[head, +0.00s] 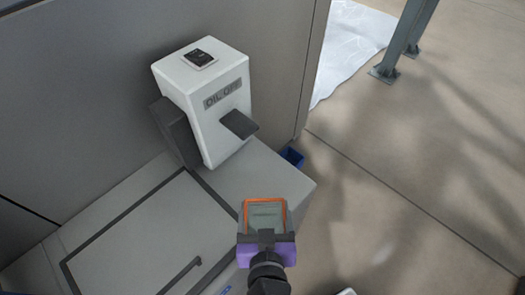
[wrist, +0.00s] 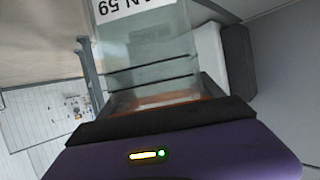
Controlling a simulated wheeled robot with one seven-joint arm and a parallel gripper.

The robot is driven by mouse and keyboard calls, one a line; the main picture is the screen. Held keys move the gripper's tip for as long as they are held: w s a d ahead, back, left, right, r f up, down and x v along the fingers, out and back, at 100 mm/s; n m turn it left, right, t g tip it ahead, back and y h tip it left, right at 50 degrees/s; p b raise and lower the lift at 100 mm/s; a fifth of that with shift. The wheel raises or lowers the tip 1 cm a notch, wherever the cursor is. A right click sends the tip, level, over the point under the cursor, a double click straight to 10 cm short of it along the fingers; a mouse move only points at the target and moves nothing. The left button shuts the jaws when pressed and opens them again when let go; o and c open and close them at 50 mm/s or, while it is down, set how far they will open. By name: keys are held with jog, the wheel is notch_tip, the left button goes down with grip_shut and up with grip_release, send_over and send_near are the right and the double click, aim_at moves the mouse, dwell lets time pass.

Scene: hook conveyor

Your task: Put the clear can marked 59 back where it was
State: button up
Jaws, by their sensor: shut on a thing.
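The clear can marked 59 (wrist: 150,45) fills the upper middle of the wrist view, its white label upside down there and cut off by the top edge. In the head view the can (head: 265,217) shows as a greenish clear box with an orange rim. My gripper (head: 266,238), purple and black, is shut on the can and holds it over or near the right front part of the grey counter. The fingertips are largely hidden, and I cannot tell whether the can touches the counter.
A white dispenser marked OIL OFF (head: 215,110), with a dark lever, stands on the grey counter (head: 285,185) against the wall. A small blue container (head: 292,157) is beside the counter's far right edge. A dark-framed panel (head: 160,240) lies at left. Open floor is at right, with a metal post (head: 408,35).

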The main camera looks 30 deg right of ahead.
jog(key=r+x, duration=0.1)
jog(key=x, duration=0.8)
jog(key=w+d+r+x, duration=0.1)
jog(key=r+x, duration=0.1)
jog(key=x, duration=0.7)
jog(key=shift+w+r+p, duration=0.25)
jog(key=shift+w+p, duration=0.1)
jog(key=shift+p, duration=0.1)
jog(key=shift+f, duration=0.2)
jog(key=o, duration=2.1)
jog(key=shift+r, duration=0.1)
jog(key=shift+r, duration=0.1)
